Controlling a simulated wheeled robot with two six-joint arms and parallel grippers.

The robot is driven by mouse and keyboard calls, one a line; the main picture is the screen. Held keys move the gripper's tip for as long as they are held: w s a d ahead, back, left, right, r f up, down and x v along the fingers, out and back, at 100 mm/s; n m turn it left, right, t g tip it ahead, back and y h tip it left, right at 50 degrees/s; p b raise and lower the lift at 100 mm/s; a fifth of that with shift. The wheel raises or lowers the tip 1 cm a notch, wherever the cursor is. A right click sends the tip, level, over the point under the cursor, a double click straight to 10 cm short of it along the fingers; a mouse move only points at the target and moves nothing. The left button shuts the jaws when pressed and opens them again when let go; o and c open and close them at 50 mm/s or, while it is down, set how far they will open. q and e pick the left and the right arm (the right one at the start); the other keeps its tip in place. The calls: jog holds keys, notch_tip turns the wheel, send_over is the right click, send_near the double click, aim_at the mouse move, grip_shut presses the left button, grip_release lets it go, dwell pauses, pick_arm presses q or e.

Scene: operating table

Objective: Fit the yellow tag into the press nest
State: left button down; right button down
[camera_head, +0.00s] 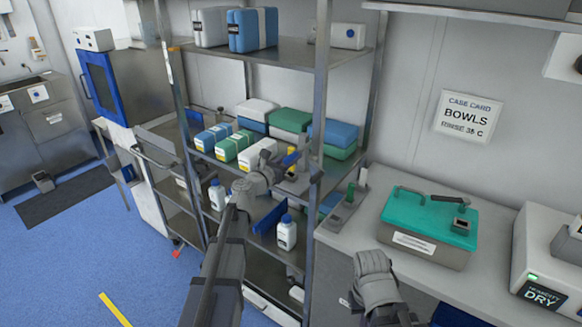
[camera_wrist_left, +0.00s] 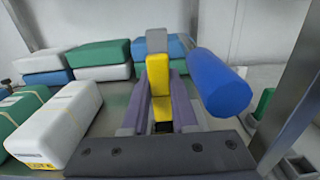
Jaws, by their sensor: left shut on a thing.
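My left gripper (camera_head: 291,168) is at the middle shelf of the rack, near its right post. In the left wrist view, its two purple-grey fingers (camera_wrist_left: 161,110) are shut on the yellow tag (camera_wrist_left: 158,80), which stands between them with a grey block at its top end. A small part of the yellow tag (camera_head: 291,155) also shows in the head view. A grey device with a green part (camera_head: 346,208), perhaps the press, stands on the counter to the right of the gripper. I cannot make out its nest. My right arm shows at the bottom, but its fingers do not.
White, green and blue packs (camera_head: 243,146) fill the middle shelf left of and behind my left gripper. A rack post (camera_head: 320,100) stands close by. A blue cylinder (camera_wrist_left: 218,82) is beside the tag. A green-lidded case (camera_head: 428,217) and a white machine (camera_head: 545,265) occupy the counter.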

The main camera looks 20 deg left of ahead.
aim_at(291, 170)
pick_arm(q)
jog(key=shift+f+b, duration=1.35)
jog(key=shift+f, duration=0.45)
jog(key=shift+f, duration=0.25)
jog(key=c, duration=0.7)
grip_release()
jog(key=shift+r, duration=0.15)
jog(key=shift+r, duration=0.25)
jog(key=v, duration=1.2)
jog(key=shift+s+a+f, duration=0.1)
jog(key=shift+f, duration=0.05)
